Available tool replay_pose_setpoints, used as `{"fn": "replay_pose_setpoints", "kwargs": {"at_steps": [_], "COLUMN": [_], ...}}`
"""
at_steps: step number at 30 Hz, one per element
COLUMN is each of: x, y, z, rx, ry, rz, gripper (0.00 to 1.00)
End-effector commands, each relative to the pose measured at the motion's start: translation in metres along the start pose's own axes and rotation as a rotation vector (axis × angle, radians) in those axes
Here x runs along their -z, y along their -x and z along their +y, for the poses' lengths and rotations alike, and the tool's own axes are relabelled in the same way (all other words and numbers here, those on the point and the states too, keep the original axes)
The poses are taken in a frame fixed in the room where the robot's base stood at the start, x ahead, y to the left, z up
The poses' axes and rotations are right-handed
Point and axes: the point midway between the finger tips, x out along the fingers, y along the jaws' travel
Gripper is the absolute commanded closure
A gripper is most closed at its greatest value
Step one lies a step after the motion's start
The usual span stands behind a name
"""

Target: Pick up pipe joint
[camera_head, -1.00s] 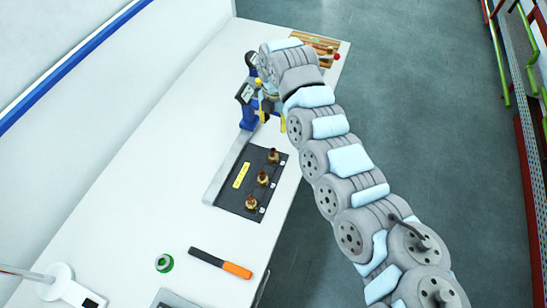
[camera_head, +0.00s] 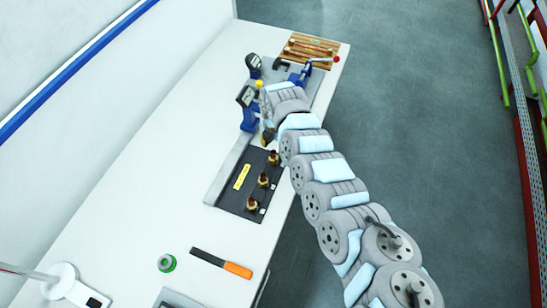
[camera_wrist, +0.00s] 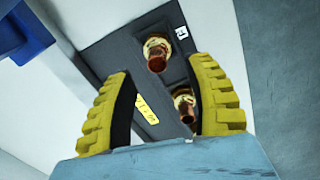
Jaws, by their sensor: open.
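Three brass pipe joints with copper-coloured tops stand in a row on a black tray (camera_head: 235,202): a far one (camera_head: 273,157), a middle one (camera_head: 263,179) and a near one (camera_head: 251,202). My gripper (camera_head: 267,134) is over the tray's far end, close to the far joint. In the wrist view my gripper (camera_wrist: 162,68) has its two yellow fingers spread and empty. One pipe joint (camera_wrist: 157,52) shows in the gap beyond the fingertips, and another (camera_wrist: 186,105) shows lower, beside the right finger. Neither joint is visibly gripped.
Blue gauge-like devices (camera_head: 246,97) stand on the table just beyond the tray. A wooden rack (camera_head: 312,48) is at the far end. An orange-handled tool (camera_head: 237,270) and a green roll (camera_head: 167,263) lie nearer. The white table (camera_head: 150,180) is clear left of the tray.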

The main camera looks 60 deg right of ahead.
Motion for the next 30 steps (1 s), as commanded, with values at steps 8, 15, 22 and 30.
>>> {"fn": "replay_pose_setpoints", "kwargs": {"at_steps": [8,15,22,30], "x": [0.001,0.001,0.0,0.0], "y": [-0.027,-0.045,-0.046,-0.046], "z": [0.004,0.004,0.004,0.003], "rx": [0.001,0.001,0.0,0.0], "ry": [0.001,0.0,0.0,0.0], "rz": [-0.001,0.001,0.0,0.0], "gripper": [0.46,0.46,0.46,1.0]}}
